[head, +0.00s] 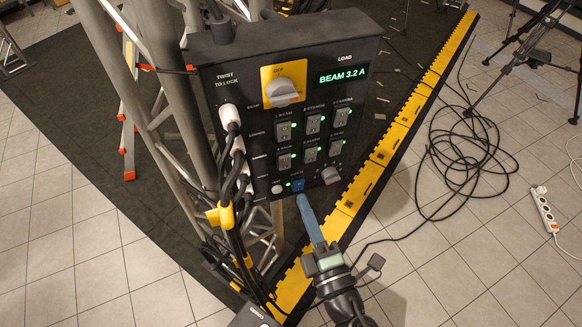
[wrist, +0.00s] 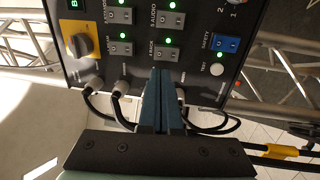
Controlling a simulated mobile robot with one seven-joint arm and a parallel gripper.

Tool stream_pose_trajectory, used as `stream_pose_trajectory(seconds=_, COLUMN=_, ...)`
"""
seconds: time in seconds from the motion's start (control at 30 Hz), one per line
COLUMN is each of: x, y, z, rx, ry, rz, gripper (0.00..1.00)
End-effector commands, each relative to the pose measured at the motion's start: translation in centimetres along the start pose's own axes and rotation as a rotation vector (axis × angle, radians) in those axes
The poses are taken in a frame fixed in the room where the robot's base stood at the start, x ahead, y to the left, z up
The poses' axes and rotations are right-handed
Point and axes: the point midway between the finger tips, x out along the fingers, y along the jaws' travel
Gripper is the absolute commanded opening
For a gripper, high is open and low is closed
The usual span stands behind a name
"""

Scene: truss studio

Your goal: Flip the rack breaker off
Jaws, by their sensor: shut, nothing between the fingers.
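The grey breaker panel (head: 235,90) hangs on the metal truss, with two rows of rocker switches, each beside a lit green light. The rack breaker (head: 285,162) is the left one of the lower row; in the wrist view, its rocker (wrist: 167,52) has its green light lit. My gripper (head: 302,198) is shut and empty, its blue fingers pointing at the panel. In the head view the fingertips overlap the panel's lower edge below the blue safety switch (head: 298,185). In the wrist view the tips (wrist: 166,72) appear just beside the rack breaker. I cannot tell whether they touch the panel.
The panel's yellow-backed rotary knob (head: 283,88) and a display (head: 343,74) reading BEAM 3.2 A are above the breakers. Plugged cables (head: 232,120) run down the left side. A safety switch (wrist: 226,44) and a round test button (wrist: 216,69) are close to the fingers.

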Motion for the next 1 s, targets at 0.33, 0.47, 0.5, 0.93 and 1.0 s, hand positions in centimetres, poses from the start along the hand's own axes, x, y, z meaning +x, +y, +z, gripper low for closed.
stream_pose_trajectory(seconds=0.33, x=6.7, y=0.2, z=0.1, rx=-0.001, ry=0.0, rz=0.0, gripper=0.0)
stream_pose_trajectory(seconds=0.47, x=7.8, y=0.0, z=0.0, rx=0.001, ry=0.001, rz=0.0, gripper=0.0)
stream_pose_trajectory(seconds=0.5, x=8.0, y=0.0, z=0.0, rx=0.0, ry=0.0, rz=0.0, gripper=0.0)
stream_pose_trajectory(seconds=0.93, x=8.3, y=0.0, z=0.0, rx=0.0, ry=0.0, rz=0.0, gripper=0.0)
stream_pose_trajectory(seconds=1.0, x=8.8, y=0.2, z=0.0, rx=0.0, ry=0.001, rz=0.001, gripper=0.0)
